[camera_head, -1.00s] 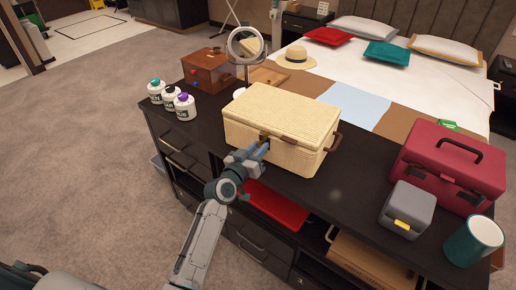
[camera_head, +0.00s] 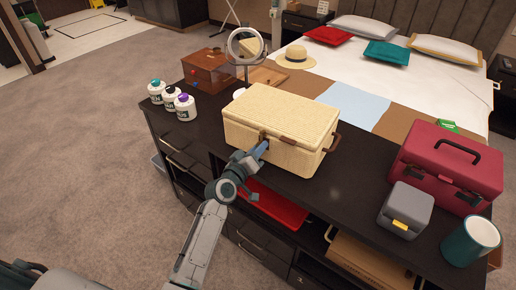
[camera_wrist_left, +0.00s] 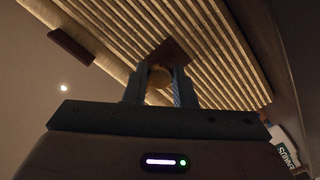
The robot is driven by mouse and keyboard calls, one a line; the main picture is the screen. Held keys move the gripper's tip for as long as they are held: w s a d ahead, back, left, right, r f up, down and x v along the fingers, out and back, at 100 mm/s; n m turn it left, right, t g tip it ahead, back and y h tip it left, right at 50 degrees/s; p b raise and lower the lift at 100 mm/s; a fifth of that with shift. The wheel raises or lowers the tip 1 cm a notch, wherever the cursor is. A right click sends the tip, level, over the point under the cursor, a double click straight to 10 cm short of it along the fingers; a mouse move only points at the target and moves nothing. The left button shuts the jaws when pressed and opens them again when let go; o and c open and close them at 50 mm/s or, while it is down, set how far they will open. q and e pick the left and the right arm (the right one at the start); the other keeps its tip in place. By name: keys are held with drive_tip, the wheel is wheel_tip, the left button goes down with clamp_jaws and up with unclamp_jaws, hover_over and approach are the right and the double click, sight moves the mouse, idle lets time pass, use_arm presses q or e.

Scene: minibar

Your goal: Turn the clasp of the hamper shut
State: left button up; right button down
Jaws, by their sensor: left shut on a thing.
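The hamper (camera_head: 282,124) is a pale yellow woven box with its lid down, on the dark counter. Its brown clasp (camera_wrist_left: 168,54) is at the middle of the front face, between the fingers in the left wrist view. My left gripper (camera_head: 265,146) is at the front of the hamper, shut on the clasp. In the left wrist view the fingers (camera_wrist_left: 160,88) stand on either side of it, with a round tan piece between them. The gripper looks rolled relative to the hamper. The clasp is mostly hidden in the head view. My right gripper is not in view.
On the counter (camera_head: 330,185), a grey box (camera_head: 405,208), a red case (camera_head: 450,165) and a teal mug (camera_head: 472,240) stand to the right. Several bottles (camera_head: 185,107), a wooden box (camera_head: 210,70) and a round mirror (camera_head: 245,45) stand left and behind. A red tray (camera_head: 275,208) is below.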

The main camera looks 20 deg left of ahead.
use_arm(q)
drive_tip(key=shift+r+n, duration=0.15)
drive_tip(key=shift+n, duration=0.15)
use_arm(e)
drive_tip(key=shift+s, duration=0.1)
use_arm(q)
drive_tip(key=o, duration=1)
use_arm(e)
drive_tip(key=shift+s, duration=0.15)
use_arm(q)
drive_tip(key=shift+s, duration=0.15)
drive_tip(key=shift+s+a, duration=0.15)
drive_tip(key=shift+s, duration=0.15)
drive_tip(key=shift+b+v, duration=0.55)
drive_tip(key=shift+v, duration=4.45)
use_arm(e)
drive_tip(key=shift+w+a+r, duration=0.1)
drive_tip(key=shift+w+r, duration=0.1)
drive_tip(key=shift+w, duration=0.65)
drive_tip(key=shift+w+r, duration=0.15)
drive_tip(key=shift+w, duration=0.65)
